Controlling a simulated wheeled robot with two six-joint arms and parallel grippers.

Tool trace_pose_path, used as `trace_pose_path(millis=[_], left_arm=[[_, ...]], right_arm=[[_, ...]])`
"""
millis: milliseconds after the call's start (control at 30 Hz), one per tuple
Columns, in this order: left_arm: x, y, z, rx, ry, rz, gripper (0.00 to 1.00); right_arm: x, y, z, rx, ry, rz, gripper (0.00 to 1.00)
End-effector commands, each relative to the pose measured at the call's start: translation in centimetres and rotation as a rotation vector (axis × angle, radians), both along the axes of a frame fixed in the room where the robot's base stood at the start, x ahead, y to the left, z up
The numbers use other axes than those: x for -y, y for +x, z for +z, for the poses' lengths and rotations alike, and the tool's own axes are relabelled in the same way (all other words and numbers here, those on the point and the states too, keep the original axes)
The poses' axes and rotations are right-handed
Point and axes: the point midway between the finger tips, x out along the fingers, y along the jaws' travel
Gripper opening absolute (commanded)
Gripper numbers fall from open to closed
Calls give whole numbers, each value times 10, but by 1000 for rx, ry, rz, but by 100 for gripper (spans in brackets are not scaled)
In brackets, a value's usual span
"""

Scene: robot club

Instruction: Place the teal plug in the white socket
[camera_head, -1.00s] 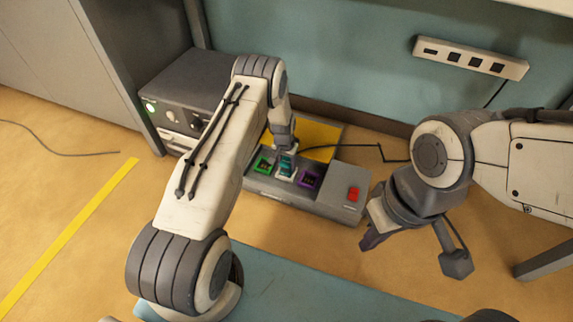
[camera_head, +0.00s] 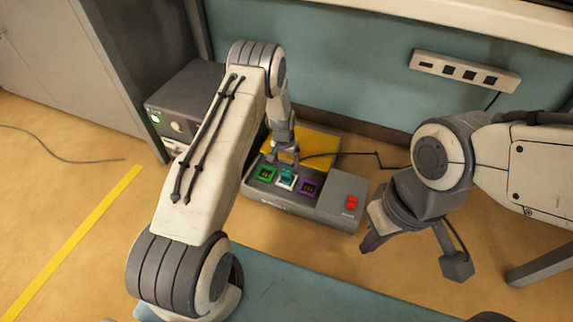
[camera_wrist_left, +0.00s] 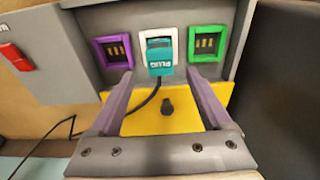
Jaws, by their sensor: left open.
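The teal plug (camera_head: 287,175) sits at the white socket (camera_head: 286,186), the middle one of three on the grey box. In the left wrist view the plug (camera_wrist_left: 160,58), lettered PLUG, stands within the white socket's frame (camera_wrist_left: 145,33), and its dark cable runs down-left; I cannot tell how deep it sits. My left gripper (camera_head: 284,158) is open just above and behind the plug. In the left wrist view its two fingers (camera_wrist_left: 160,76) are spread on either side of the plug, apart from it. My right gripper (camera_head: 374,236) hangs empty right of the box; its finger gap is unclear.
A green socket (camera_head: 265,174) and a purple socket (camera_head: 309,188) flank the white one. A red switch (camera_head: 351,202) is on the box's right end. A yellow panel (camera_head: 318,146) lies behind. A grey instrument (camera_head: 185,95) stands left; a power strip (camera_head: 466,71) is on the wall.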

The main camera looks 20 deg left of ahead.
Motion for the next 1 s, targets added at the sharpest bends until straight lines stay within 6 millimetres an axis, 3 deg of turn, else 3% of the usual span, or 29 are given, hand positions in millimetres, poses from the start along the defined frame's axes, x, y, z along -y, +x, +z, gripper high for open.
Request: trace_pose_path(millis=[33, 100, 367, 467, 567, 767, 900, 1000], left_arm=[[0, -1, 16, 1, 0, 0, 82], [0, -3, 27, 1, 0, 0, 82], [5, -5, 53, 1, -1, -9, 82], [27, -7, 82, 2, -4, -43, 82], [63, -18, 128, 1, -9, -98, 82], [135, -74, 221, -19, -22, -224, 82], [176, -142, 282, -33, -33, -326, 82], [192, -197, 315, -45, -38, -402, 82]], right_arm=[[0, 0, 11, 0, 0, 0, 0], [0, 0, 16, 0, 0, 0, 0], [0, 0, 24, 0, 0, 0, 0], [0, 0, 24, 0, 0, 0, 0], [0, 0, 23, 0, 0, 0, 0], [0, 0, 23, 0, 0, 0, 0], [0, 0, 23, 0, 0, 0, 0], [0, 0, 23, 0, 0, 0, 0]])
